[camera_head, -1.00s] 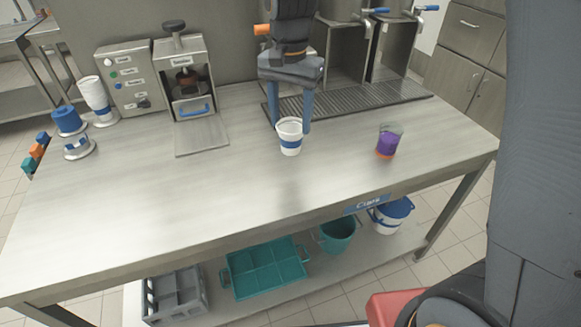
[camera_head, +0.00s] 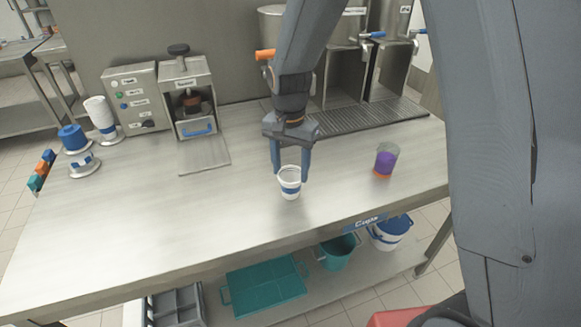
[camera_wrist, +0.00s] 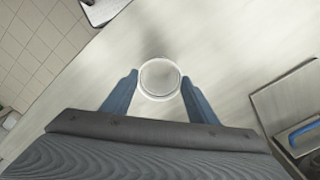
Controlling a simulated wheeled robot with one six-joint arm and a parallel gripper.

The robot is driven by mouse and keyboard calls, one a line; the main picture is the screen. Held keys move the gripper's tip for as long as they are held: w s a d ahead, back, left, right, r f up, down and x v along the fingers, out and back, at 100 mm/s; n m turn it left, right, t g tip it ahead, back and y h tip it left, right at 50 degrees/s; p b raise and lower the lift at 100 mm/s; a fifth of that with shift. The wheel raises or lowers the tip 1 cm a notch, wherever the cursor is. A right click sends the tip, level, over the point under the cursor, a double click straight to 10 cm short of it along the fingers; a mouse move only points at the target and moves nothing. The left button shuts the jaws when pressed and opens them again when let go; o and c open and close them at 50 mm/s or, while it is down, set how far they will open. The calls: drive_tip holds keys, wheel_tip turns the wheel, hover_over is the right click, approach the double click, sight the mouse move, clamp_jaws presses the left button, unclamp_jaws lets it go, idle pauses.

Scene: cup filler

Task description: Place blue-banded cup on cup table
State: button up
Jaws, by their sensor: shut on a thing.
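The blue-banded cup (camera_head: 289,181) is white with a blue band and stands upright at the middle of the cup table (camera_head: 170,215), a steel table with a blue "Cups" label on its front edge. My gripper (camera_head: 290,173) reaches down with its two blue fingers on either side of the cup and is shut on it. In the wrist view the cup's round open rim (camera_wrist: 160,78) lies between the fingertips, and it looks empty. I cannot tell for sure whether the cup's base touches the tabletop.
A clear cup with purple and orange contents (camera_head: 385,160) stands to the right. A sealing machine (camera_head: 188,100), a control box (camera_head: 133,98) and a stack of white cups (camera_head: 100,115) stand at the back left. Dispensers with a drip grate (camera_head: 370,120) are behind. The front left tabletop is clear.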

sight(290, 174)
drive_tip(key=shift+f, duration=0.15)
drive_tip(key=o, duration=1.3)
drive_tip(key=shift+c, duration=0.2)
wheel_tip(290, 174, up, 11)
drive_tip(key=b, duration=0.3)
drive_tip(key=s+d+f+n, duration=0.3)
drive_tip(key=s+d+f, duration=0.1)
drive_tip(key=s+d, duration=0.3)
drive_tip(key=s+d+f+n+t, duration=0.1)
drive_tip(key=s+d+f, duration=0.3)
drive_tip(key=s+d, duration=0.4)
drive_tip(key=shift+f+n, duration=0.15)
drive_tip(key=shift+n, duration=0.75)
